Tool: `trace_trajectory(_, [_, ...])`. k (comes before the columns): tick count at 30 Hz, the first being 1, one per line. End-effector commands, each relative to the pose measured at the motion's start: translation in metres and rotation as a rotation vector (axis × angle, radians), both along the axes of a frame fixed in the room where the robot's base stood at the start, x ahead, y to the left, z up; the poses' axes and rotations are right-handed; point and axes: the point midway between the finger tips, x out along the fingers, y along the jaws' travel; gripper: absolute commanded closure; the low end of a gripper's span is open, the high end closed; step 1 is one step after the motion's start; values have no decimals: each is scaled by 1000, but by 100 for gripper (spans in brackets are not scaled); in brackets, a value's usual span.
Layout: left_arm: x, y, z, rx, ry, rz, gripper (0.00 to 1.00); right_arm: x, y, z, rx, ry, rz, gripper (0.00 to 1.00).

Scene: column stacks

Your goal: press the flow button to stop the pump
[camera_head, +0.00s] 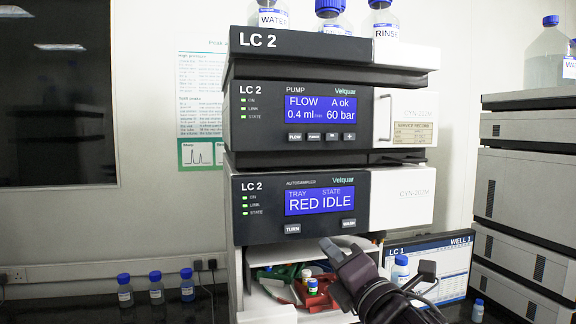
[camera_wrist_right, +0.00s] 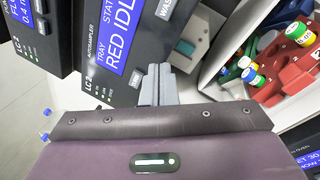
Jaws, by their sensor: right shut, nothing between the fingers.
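The pump module (camera_head: 258,115) of the LC 2 stack has a blue display (camera_head: 321,108) reading FLOW 0.4 ml/min, A ok, 60 bar. The small dark flow button (camera_head: 295,137) is the leftmost in the row under that display. My right gripper (camera_head: 330,246) is shut and empty. In the head view it is below the autosampler front, lower than the flow button and apart from it. My left gripper is not in view.
The autosampler (camera_head: 255,210) shows TRAY RED, STATE IDLE, with TURN (camera_head: 292,229) and WASH (camera_head: 348,223) buttons. Below it, an open bay holds a red tray (camera_head: 318,297) with vials. Bottles (camera_head: 272,17) stand on top. A monitor (camera_head: 445,265) is at right.

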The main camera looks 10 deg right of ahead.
Motion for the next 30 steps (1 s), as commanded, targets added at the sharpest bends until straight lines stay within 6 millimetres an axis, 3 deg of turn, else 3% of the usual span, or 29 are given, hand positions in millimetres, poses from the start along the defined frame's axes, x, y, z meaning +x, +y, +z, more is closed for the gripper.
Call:
trace_trajectory(1, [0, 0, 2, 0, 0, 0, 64, -9, 4, 28, -81, -78, 3, 100])
trace_trajectory(6, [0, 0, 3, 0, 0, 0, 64, -41, 18, 102, -366, -336, -17, 100])
trace_trajectory(12, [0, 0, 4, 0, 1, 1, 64, -77, 30, 160, -631, -577, -70, 100])
trace_trajectory(18, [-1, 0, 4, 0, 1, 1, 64, -94, 36, 181, -746, -683, -103, 100])
trace_trajectory(30, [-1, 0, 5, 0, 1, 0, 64, -94, 36, 182, -753, -689, -105, 100])
